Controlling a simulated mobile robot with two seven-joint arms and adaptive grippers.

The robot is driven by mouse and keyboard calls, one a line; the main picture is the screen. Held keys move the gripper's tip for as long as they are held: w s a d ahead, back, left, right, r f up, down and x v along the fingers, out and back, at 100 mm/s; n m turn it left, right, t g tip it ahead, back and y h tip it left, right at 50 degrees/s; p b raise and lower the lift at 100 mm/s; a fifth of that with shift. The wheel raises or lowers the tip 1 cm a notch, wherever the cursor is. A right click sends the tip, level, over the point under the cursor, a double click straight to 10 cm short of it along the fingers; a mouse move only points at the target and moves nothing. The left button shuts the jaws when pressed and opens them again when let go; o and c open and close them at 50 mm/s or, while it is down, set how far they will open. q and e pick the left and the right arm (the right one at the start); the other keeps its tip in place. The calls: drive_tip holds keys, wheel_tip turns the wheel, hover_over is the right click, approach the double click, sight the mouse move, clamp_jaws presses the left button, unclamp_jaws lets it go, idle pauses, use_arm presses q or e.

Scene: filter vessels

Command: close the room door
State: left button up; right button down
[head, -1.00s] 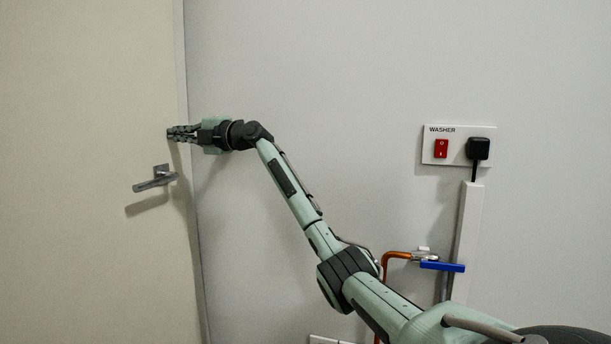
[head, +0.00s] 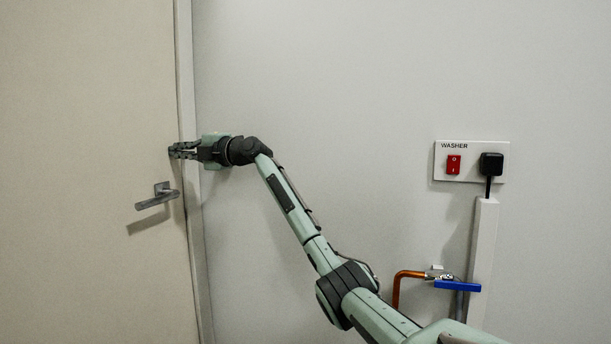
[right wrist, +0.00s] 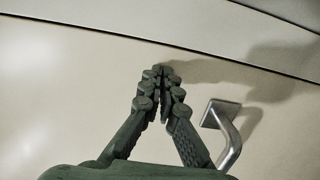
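The room door (head: 80,110) is a pale cream panel filling the left of the head view. Its metal lever handle (head: 157,197) is near the right edge of the panel. The door looks almost in line with its frame (head: 184,70); I cannot tell whether it is fully closed. My right gripper (head: 172,151) is at the door's edge just above the handle, with fingertips at or very near the panel. In the right wrist view, its fingers (right wrist: 160,72) are together with nothing between them, beside the handle (right wrist: 228,130). My left gripper is out of view.
On the wall right of the door are a washer switch plate (head: 472,147) with a black plug (head: 491,164), a white conduit (head: 484,250), and a copper pipe (head: 400,284) with a blue valve lever (head: 458,286). The wall between door and plate is bare.

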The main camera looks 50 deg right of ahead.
drive_tip(key=shift+w+a+r, duration=0.1)
drive_tip(key=shift+a+r, duration=0.1)
drive_tip(key=shift+r, duration=0.25)
drive_tip(key=v, duration=1.2)
drive_tip(key=shift+f, duration=0.4)
drive_tip(key=shift+d, duration=0.15)
